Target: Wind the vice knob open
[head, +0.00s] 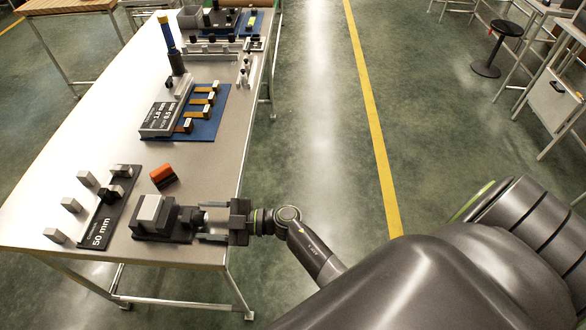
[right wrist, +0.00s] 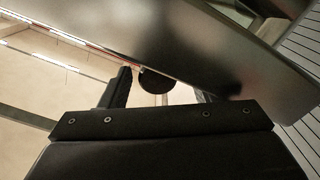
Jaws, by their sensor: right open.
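The dark vice (head: 183,232) stands on the table's near end, with a light grey block (head: 150,208) at its left side. My right gripper (head: 205,222) comes in from the right at the vice's right end. Its fingers are open and lie on either side of the vice's screw end; the knob is largely hidden there. In the right wrist view a dark round thing, which looks like the knob (right wrist: 156,82), shows between the open fingers (right wrist: 162,90). I cannot tell whether the fingers touch it. My left gripper is not in view.
Left of the vice is a black "50 mm" plate (head: 103,222) with several metal blocks beside it. An orange-red block (head: 163,175) lies behind the vice. A blue mat (head: 207,128) with a grey fixture is farther back.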

